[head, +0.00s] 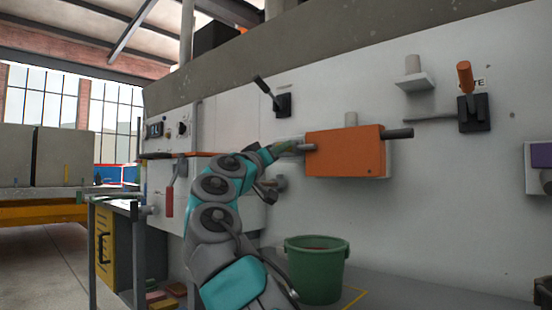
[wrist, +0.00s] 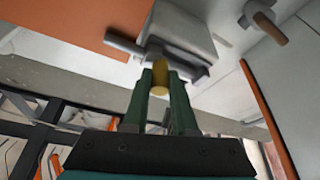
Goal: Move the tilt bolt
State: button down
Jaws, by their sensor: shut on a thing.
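My gripper (head: 278,149) is at the left end of the orange box (head: 345,152) on the grey wall panel. In the wrist view my gripper's green fingers (wrist: 160,84) are shut on a yellow peg-like handle (wrist: 160,76). The handle stands out from a grey bolt (wrist: 152,48) that lies across a pale grey block (wrist: 185,28); I take this to be the tilt bolt. In the head view my gripper and arm mostly hide the bolt and handle. A dark grey rod (head: 399,133) sticks out of the orange box's right side.
A black lever (head: 283,104) is above my gripper. An orange-handled lever (head: 465,78) is at upper right, and a pale bracket (head: 414,80) is near it. A green bucket (head: 317,270) stands below the box. A red-handled lever (head: 170,200) is at left.

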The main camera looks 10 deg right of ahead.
jog(key=shift+s+d, duration=0.1)
jog(key=shift+d, duration=0.05)
jog(key=c, duration=0.7)
grip_release()
jog(key=shift+s, duration=0.15)
jog(key=b+v, duration=0.1)
jog(key=v, duration=0.6)
jog(key=shift+s+a+f+b, duration=0.1)
jog(key=shift+s+a+b, duration=0.05)
jog(key=shift+a+b, duration=0.15)
